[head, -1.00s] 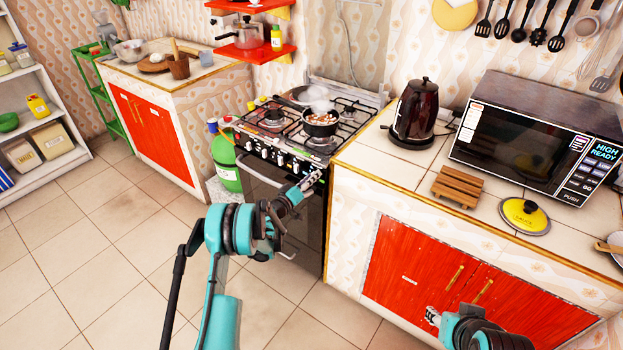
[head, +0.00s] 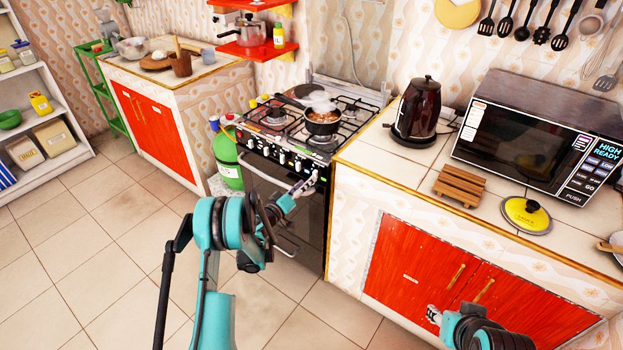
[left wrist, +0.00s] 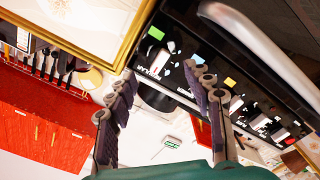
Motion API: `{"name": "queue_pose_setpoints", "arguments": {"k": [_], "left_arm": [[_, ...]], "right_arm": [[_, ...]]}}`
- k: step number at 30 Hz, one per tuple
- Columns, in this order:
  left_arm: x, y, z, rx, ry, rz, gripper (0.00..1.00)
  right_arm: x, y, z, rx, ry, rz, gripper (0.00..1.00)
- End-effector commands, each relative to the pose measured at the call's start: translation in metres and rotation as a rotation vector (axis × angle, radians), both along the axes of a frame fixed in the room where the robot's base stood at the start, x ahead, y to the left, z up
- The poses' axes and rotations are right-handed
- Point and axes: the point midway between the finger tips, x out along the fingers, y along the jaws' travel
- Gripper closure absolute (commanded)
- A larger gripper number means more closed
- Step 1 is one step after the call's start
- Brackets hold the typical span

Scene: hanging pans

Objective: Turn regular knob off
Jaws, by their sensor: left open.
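The stove (head: 310,125) stands in the middle of the head view, with a row of pale knobs (head: 268,152) on its black front panel. My left gripper (head: 308,183) is near the right end of this panel, above the oven handle (head: 262,185). In the left wrist view its two fingers (left wrist: 167,105) are apart with nothing held between them. The dark panel (left wrist: 180,70) shows beyond them at a tilt, with knobs and coloured labels. My right gripper (head: 434,315) is small, before the red cabinet.
A steaming pot (head: 321,120) stands on a burner. The tiled counter (head: 385,155) lies right of the stove, with a kettle (head: 415,110) and a microwave (head: 540,135). A green gas bottle (head: 227,160) stands left of the stove. The floor in front is clear.

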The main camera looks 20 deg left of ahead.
Motion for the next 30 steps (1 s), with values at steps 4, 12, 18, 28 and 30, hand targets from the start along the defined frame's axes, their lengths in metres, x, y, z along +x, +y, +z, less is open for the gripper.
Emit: {"name": "queue_pose_setpoints", "arguments": {"k": [4, 12, 18, 28, 30], "left_arm": [[-0.030, 0.012, 0.000, 0.000, 0.001, 0.002, 0.48], [-0.059, 0.021, 0.000, 0.000, 0.000, 0.000, 0.48], [-0.061, 0.022, 0.000, 0.000, 0.001, -0.001, 0.48], [-0.061, 0.021, 0.001, 0.002, 0.002, -0.002, 0.48], [-0.060, 0.018, 0.006, 0.009, 0.009, -0.008, 0.48]], "right_arm": [[0.000, 0.000, 0.000, 0.000, 0.000, 0.000, 0.60], [0.000, 0.000, 0.000, 0.000, 0.000, 0.000, 0.60], [0.000, 0.000, 0.000, 0.000, 0.000, 0.000, 0.60], [0.000, 0.000, 0.000, 0.000, 0.000, 0.000, 0.60], [0.000, 0.000, 0.000, 0.000, 0.000, 0.000, 0.60]]}}
